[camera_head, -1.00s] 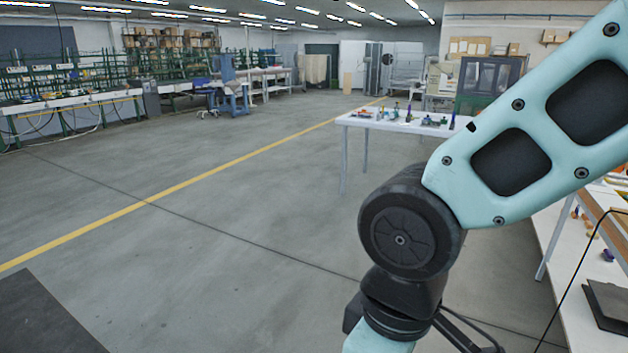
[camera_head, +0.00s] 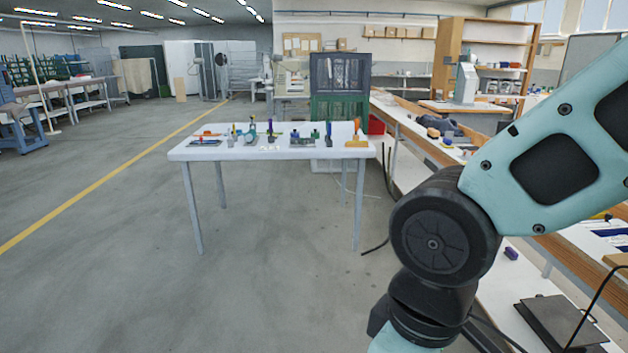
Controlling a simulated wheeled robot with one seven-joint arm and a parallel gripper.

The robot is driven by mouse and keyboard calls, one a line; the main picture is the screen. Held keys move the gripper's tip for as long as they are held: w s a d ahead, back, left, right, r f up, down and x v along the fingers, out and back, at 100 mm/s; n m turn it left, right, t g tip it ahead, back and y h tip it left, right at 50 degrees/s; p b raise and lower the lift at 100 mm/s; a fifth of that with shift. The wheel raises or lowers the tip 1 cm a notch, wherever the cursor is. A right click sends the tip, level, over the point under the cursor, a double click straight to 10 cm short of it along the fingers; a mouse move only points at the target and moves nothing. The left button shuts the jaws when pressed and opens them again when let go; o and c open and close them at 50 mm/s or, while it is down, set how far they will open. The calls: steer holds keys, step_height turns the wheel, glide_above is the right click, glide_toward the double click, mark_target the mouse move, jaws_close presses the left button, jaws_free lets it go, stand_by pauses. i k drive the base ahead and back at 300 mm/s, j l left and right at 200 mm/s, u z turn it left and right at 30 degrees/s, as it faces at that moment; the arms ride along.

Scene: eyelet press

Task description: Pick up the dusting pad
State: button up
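A white table (camera_head: 190,152) stands ahead, left of the middle, with several small tools and items on its top. An item with an orange upright handle and a yellowish base (camera_head: 356,136) is at its right end. I cannot tell at this size which item, if any, is the dusting pad. My arm fills the right side of the view, and my gripper is out of frame.
A long workbench (camera_head: 410,128) with wooden edges runs along the right, partly hidden by my arm. A dark flat plate (camera_head: 556,322) lies at lower right. A red bin (camera_head: 376,124) and a dark cable (camera_head: 388,170) are beside the table. The grey floor ahead is open.

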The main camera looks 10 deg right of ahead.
mark_target(446, 143)
steer(key=i+z, duration=0.3)
steer(key=i, duration=1.7)
steer(key=i+z, duration=0.15)
steer(key=i, duration=0.3)
steer(key=i+j+z, duration=0.15)
steer(key=i, duration=0.3)
steer(key=i+z, duration=0.15)
steer(key=i, duration=0.3)
steer(key=i+j+z, duration=0.15)
steer(key=i, duration=0.25)
steer(key=i+l, duration=0.15)
steer(key=i, duration=0.2)
steer(key=i+l, duration=0.15)
steer(key=i, duration=0.25)
steer(key=i+l, duration=0.15)
steer(key=i, duration=0.2)
